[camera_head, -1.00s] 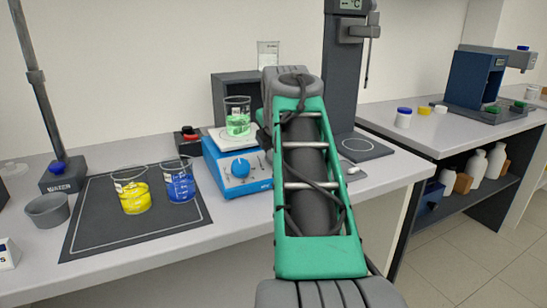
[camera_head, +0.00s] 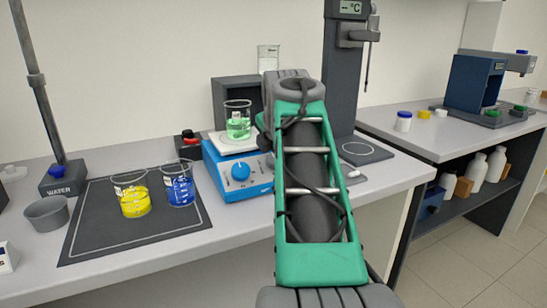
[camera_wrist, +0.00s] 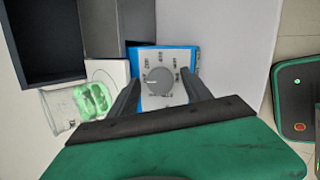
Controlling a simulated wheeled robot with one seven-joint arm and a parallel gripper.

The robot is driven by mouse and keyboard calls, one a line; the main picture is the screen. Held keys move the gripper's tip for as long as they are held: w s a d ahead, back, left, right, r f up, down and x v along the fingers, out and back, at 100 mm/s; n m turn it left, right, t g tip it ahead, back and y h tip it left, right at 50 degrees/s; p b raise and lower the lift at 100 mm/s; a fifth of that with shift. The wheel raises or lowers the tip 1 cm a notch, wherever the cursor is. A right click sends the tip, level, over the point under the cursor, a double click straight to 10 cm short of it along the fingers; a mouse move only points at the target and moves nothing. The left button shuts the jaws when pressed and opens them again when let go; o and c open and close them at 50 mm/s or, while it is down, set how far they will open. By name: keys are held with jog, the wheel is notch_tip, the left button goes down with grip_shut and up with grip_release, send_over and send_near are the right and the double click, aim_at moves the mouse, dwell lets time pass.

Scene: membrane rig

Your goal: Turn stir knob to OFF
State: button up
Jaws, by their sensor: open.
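My gripper (camera_wrist: 160,92) is open, with one dark finger on each side of the knob and gaps between. Whether the fingertips reach the knob's depth is unclear. In the head view my arm hides the gripper. A beaker of green liquid (camera_head: 238,125) stands on the stirrer's white top.
Beakers of yellow (camera_head: 134,202) and blue liquid (camera_head: 180,190) stand on a dark mat (camera_head: 85,238) left of the stirrer. A small box with a red button (camera_head: 188,142) is behind it. A dark open box (camera_wrist: 40,45) shows in the wrist view.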

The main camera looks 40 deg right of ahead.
jog(key=p+v, duration=0.2)
jog(key=v, duration=0.5)
jog(key=shift+s+r, duration=0.25)
jog(key=shift+r, duration=0.05)
jog(key=shift+a, duration=0.15)
jog(key=w+a+m+y+p, duration=0.2)
jog(key=w+a+m+p, duration=0.15)
jog(key=a+p, duration=0.6)
jog(key=s+a+f+m+g+p, duration=0.1)
jog(key=s+a+f+m+p, duration=0.2)
jog(key=a, duration=0.3)
jog(key=s+a+f+m+g+y+p, duration=0.1)
jog(key=s+a+f+m+p, duration=0.2)
jog(key=a+m+p, duration=0.2)
jog(key=s+a+f+m+g+y+p, duration=0.1)
jog(key=s+a+f+m+p, duration=0.2)
jog(key=a, duration=0.4)
jog(key=shift+s+a+m+p, duration=0.35)
jog(key=shift+s+m+p, duration=0.25)
jog(key=shift+m+p, duration=0.3)
